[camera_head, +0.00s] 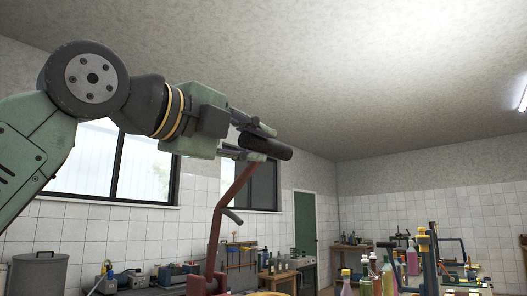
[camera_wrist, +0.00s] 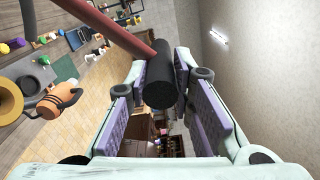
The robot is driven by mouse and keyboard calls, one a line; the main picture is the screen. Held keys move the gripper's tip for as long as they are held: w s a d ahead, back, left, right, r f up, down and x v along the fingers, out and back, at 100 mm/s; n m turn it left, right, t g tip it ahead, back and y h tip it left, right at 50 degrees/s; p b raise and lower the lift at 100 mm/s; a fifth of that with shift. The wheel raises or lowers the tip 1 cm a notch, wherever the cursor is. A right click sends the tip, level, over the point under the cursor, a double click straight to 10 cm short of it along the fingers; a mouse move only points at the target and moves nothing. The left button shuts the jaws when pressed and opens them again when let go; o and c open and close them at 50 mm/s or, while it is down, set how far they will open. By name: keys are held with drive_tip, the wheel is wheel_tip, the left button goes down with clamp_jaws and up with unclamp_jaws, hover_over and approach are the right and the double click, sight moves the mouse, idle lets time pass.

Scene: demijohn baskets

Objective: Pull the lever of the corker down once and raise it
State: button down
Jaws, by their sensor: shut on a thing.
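The corker's lever is a red bar (camera_head: 229,198) that rises at a slant from the red corker body (camera_head: 196,285) at the bottom of the head view. It ends at the top in a black cylindrical handle (camera_head: 281,151). My gripper (camera_head: 263,144) is shut on this handle, with one finger above it and one below. The lever stands raised. In the wrist view the black handle (camera_wrist: 160,92) lies between the purple finger pads, and the red bar (camera_wrist: 113,26) runs off to the upper left. The corker's lower part is cut off in the head view.
Several coloured bottles (camera_head: 372,270) and tools stand at the lower right. A grey bin (camera_head: 38,274) is at the lower left. Workbenches line the tiled wall (camera_head: 430,210) behind. The air around my raised arm looks clear.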

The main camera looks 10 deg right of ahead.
drive_tip(key=shift+w+a+r+n, duration=0.25)
drive_tip(key=shift+r+n, duration=0.05)
drive_tip(key=shift+a+r, duration=0.1)
drive_tip(key=c, duration=1.7)
unclamp_jaws()
drive_tip(key=o, duration=0.3)
drive_tip(key=shift+a, duration=0.25)
drive_tip(key=v, duration=1.1)
drive_tip(key=shift+s+f, duration=0.2)
drive_tip(key=shift+s, duration=0.2)
